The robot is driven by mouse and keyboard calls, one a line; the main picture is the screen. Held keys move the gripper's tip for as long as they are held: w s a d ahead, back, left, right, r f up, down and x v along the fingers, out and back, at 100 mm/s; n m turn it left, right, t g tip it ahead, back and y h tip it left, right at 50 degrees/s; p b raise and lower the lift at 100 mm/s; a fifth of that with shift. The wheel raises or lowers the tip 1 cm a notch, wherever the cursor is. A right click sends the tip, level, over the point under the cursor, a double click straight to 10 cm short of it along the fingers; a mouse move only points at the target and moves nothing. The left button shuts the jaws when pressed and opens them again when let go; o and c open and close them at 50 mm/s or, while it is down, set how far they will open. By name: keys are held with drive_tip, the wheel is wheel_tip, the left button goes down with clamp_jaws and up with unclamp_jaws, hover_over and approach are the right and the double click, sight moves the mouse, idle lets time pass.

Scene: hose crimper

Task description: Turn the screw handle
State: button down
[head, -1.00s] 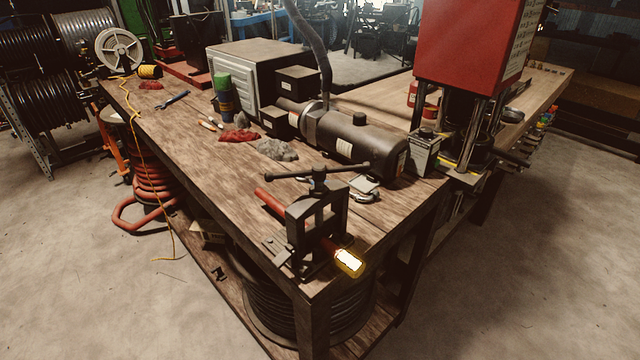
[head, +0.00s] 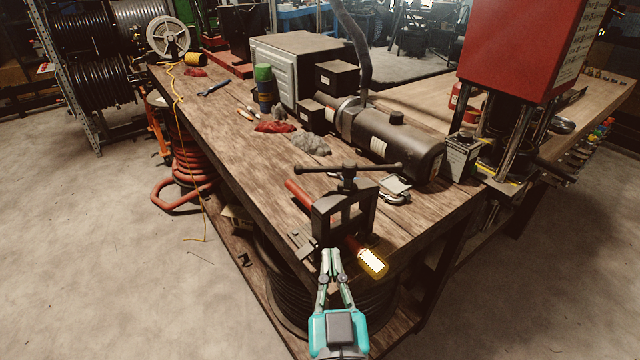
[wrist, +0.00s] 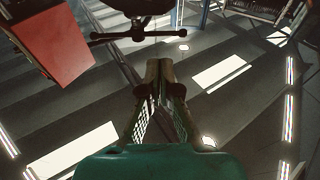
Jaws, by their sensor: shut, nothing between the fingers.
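The screw handle (head: 375,168) is a dark horizontal bar with ball ends on top of the black hose crimper (head: 343,213), which stands at the near corner of the wooden bench. A red hose (head: 298,193) runs through the crimper, with a glowing yellow-edged end (head: 372,262) on the near side. My gripper (head: 331,252) is in front of and below the crimper, apart from the handle, with its fingers together and empty. In the wrist view my gripper (wrist: 159,64) points upward past a dark bar with round ends (wrist: 145,35), likely the handle, seen from below.
A dark cylindrical motor (head: 385,142), grey rags (head: 311,145) and a red rag (head: 275,127) lie behind the crimper on the bench (head: 225,125). A red press (head: 515,45) stands at the right.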

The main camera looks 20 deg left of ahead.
drive_tip(key=a+r, duration=0.1)
drive_tip(key=r, duration=0.1)
approach(348, 180)
drive_tip(key=w+a+r, duration=0.1)
drive_tip(key=a, duration=0.1)
drive_tip(key=w+a+r, duration=0.1)
drive_tip(key=w+a, duration=0.1)
drive_tip(key=a, duration=0.1)
drive_tip(key=w+a+r, duration=0.1)
drive_tip(key=w+a, duration=0.1)
drive_tip(key=shift+w+a+r, duration=0.1)
drive_tip(key=shift+a, duration=0.15)
